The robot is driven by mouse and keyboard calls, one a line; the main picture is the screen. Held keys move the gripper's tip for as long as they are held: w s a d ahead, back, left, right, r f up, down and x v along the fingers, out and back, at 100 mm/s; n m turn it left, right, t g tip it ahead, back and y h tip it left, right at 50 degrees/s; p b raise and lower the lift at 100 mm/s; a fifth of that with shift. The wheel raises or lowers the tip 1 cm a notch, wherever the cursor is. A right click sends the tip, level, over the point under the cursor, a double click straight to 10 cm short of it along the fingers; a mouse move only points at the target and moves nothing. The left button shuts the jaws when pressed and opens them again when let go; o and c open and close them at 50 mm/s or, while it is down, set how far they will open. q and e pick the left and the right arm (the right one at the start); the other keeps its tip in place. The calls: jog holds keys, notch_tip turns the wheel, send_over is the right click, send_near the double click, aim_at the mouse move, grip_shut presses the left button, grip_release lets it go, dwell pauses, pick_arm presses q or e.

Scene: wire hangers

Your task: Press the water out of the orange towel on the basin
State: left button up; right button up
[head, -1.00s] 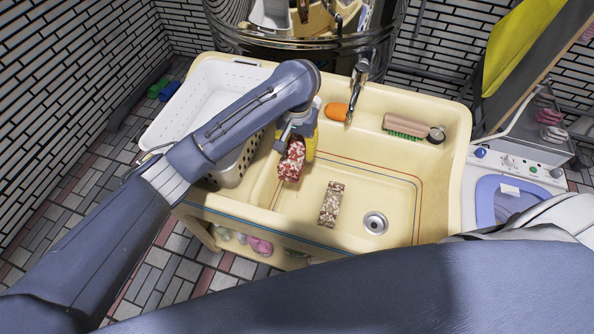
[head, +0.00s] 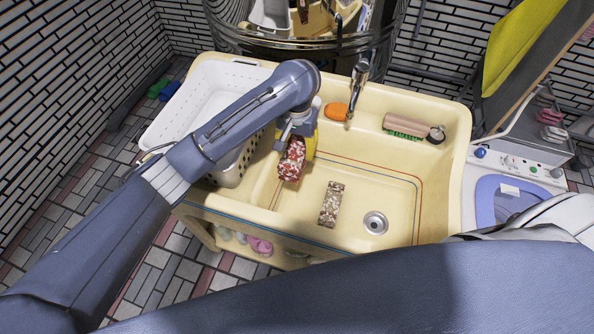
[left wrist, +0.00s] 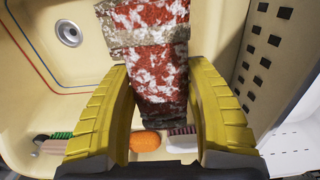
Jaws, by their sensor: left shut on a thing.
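A red-and-white mottled towel (head: 291,160) hangs from my left gripper (head: 298,134) over the left part of the cream basin (head: 312,259). No plainly orange towel shows. In the left wrist view the towel (left wrist: 160,45) lies between the yellow fingers of the left gripper (left wrist: 158,78), which is shut on it. It has a greyish band across it. Whether its lower end touches the basin I cannot tell. A brown-and-white mottled piece (head: 331,204) lies on the basin floor, left of the drain (head: 375,223). My right gripper is not in view.
An orange oval thing (head: 336,111) and a brush (head: 405,127) with green bristles lie on the basin's back ledge, near the faucet (head: 357,85). A white perforated basket (head: 170,118) stands at the left. The basin's right floor is clear.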

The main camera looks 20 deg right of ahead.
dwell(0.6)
pick_arm(q)
jog(key=shift+s+f, duration=0.25)
jog(key=shift+s, duration=0.05)
jog(key=shift+n, duration=0.4)
jog(key=s+f, duration=0.1)
jog(key=f, duration=0.2)
jog(key=s+f, duration=0.1)
jog(key=f, duration=0.1)
jog(key=shift+s+d, duration=0.15)
jog(key=shift+s, duration=0.15)
jog(key=shift+m, duration=0.3)
jog(key=shift+w+f, duration=0.55)
jog(key=shift+f, duration=2.7)
jog(key=shift+w+f, duration=0.5)
jog(key=shift+f, duration=2.75)
jog(key=shift+w+f, duration=0.55)
jog(key=shift+f, duration=2.7)
jog(key=shift+f, duration=0.45)
jog(key=shift+s+a+f, duration=0.1)
jog(key=shift+a+f, duration=0.1)
jog(key=shift+a, duration=0.05)
